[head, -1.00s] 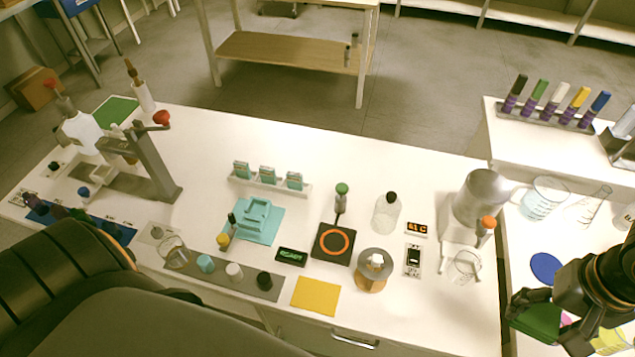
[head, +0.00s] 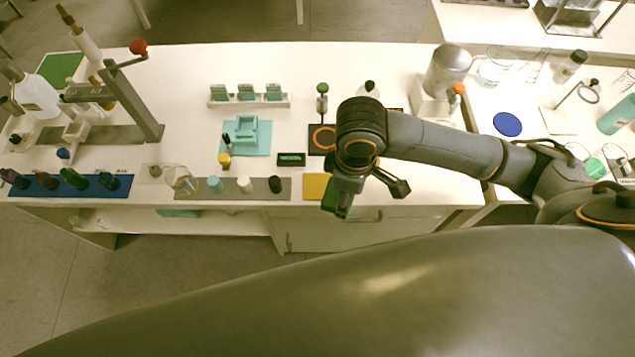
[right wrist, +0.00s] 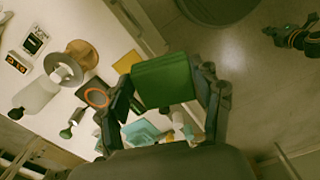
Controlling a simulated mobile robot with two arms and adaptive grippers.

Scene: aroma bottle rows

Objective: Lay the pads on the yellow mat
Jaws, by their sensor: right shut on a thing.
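The yellow mat (head: 315,185) lies flat at the bench's front edge, partly hidden by my right arm. It also shows in the right wrist view (right wrist: 128,62). My right gripper (head: 345,192) is shut on the green pads (right wrist: 164,80), seen as a flat green block with layered edges between the fingers. In the head view the green pads (head: 335,209) show only partly, just right of the yellow mat and in front of the bench edge. They are apart from the mat. My left gripper is not in view.
A grey strip (head: 225,190) with small bottles and caps lies left of the mat. Behind are a black plate with an orange ring (head: 318,138), a small display (head: 291,159) and a teal tray (head: 246,130). A blue disc (head: 507,124) lies on the right bench.

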